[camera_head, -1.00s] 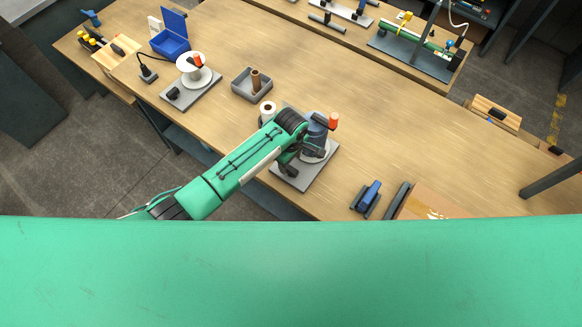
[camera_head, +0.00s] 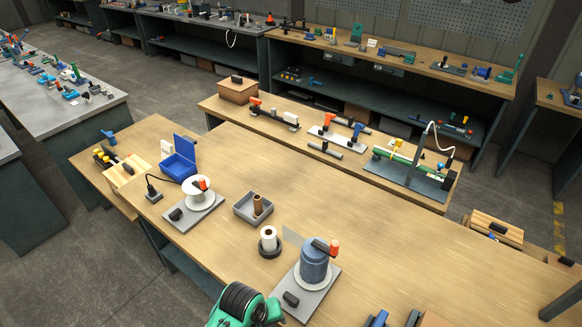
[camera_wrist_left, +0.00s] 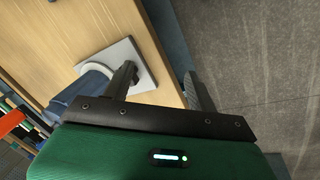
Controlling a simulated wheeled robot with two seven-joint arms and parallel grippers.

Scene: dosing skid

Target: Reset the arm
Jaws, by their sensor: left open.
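My left gripper (camera_wrist_left: 160,88) is open and empty in the left wrist view, its two dark fingers apart. The fingers hang over the table's edge, one in front of the grey plate of the near stand and one against the floor. In the head view only a green and black part of my left arm shows at the bottom edge; the gripper is out of frame there. The near stand's blue canister (camera_head: 314,260), with an orange-ended handle (camera_head: 334,247), stands upright on its grey plate (camera_head: 329,287). My right gripper is not in view.
The wooden table (camera_head: 420,270) also bears a white reel stand (camera_head: 197,192), a grey tray (camera_head: 243,211) with a brown roll, a white spool (camera_head: 269,238) and an open blue box (camera_head: 180,163). The table's middle right is clear. More benches stand behind.

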